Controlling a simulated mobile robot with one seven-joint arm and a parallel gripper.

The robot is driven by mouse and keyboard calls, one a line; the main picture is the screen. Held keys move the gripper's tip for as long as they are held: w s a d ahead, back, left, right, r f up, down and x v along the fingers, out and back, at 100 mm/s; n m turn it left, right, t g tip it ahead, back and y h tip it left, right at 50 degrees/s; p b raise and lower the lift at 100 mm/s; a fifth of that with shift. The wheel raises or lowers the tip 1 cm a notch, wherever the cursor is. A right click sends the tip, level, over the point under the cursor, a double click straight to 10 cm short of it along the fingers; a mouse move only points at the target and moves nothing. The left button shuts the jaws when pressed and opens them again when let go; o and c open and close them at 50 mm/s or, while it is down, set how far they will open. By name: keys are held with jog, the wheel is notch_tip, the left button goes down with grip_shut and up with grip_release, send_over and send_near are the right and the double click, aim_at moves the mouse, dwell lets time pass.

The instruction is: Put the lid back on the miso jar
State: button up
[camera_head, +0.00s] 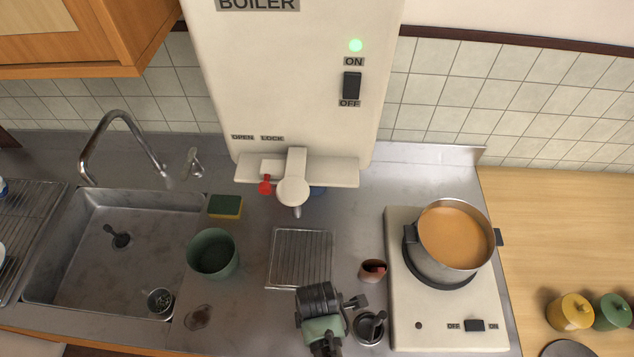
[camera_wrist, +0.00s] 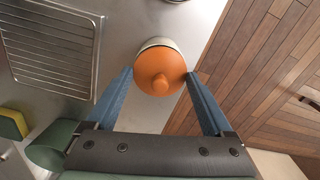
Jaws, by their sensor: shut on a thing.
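An orange round lid with a knob (camera_wrist: 158,78) is between the two blue fingers of my gripper (camera_wrist: 160,80) in the wrist view. The fingers are shut on its sides. A pale rim (camera_wrist: 158,42) shows just beyond the lid's upper edge; I cannot tell whether the lid rests on it or is held above it. In the head view my gripper (camera_head: 350,318) is low over the counter's front, beside a small dark round vessel (camera_head: 369,328). The lid is not clearly visible there, and I cannot identify the miso jar for certain.
A pot of orange-brown soup (camera_head: 455,238) stands on the stove (camera_head: 445,335) to the right. A reddish cup (camera_head: 372,270), metal drain grate (camera_head: 300,258), green bowl (camera_head: 212,255) and sponge (camera_head: 225,206) are nearby. Yellow (camera_head: 570,311) and green jars (camera_head: 611,312) stand far right.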

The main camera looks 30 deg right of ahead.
dwell(0.4)
jog(key=o, duration=1.1)
jog(key=shift+c, duration=0.2)
jog(key=shift+r, duration=0.1)
jog(key=shift+r+p, duration=3.45)
jog(key=shift+p, duration=0.25)
grip_shut()
jog(key=shift+f, duration=0.25)
